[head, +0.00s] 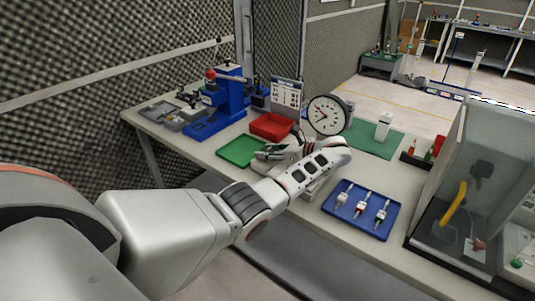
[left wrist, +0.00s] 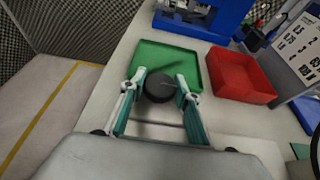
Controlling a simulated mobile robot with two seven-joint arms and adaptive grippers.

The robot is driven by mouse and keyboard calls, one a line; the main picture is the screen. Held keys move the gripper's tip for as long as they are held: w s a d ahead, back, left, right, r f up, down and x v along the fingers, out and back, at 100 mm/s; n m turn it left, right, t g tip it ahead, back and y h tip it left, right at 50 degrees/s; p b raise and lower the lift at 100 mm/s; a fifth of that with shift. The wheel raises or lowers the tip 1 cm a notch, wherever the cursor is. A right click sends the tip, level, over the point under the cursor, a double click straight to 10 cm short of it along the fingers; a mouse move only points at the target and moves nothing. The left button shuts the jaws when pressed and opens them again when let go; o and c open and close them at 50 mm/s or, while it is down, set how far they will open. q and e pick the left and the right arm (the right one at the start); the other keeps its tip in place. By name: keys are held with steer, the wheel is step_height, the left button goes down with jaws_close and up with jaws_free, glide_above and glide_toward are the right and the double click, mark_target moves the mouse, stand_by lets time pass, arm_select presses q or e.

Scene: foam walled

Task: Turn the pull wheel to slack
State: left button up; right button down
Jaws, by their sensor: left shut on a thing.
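My left gripper (head: 268,153) reaches in from the left over the table, beside the green tray. In the left wrist view its two fingers (left wrist: 160,92) are shut on a dark round wheel (left wrist: 158,86), one finger on each side; this looks like the pull wheel. The arm and gripper hide the wheel in the head view, and its mount is mostly hidden too. A large white dial with a black rim (head: 327,115) stands just behind the gripper. My right gripper is not in view.
The green tray (head: 236,151) and red bin (head: 270,126) lie close to the gripper. A blue press (head: 229,97) stands behind them. A blue tray (head: 388,217) with small tools lies at right front, near a clear-walled enclosure (head: 465,165).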

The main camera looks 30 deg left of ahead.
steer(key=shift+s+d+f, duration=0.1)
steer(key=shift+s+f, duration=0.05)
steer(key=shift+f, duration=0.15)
arm_select(q)
steer(key=o, duration=1.1)
steer(key=shift+a, duration=0.1)
steer(key=shift+o, duration=0.2)
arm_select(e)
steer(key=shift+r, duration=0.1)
arm_select(q)
steer(key=v, duration=1.2)
steer(key=shift+r, duration=0.1)
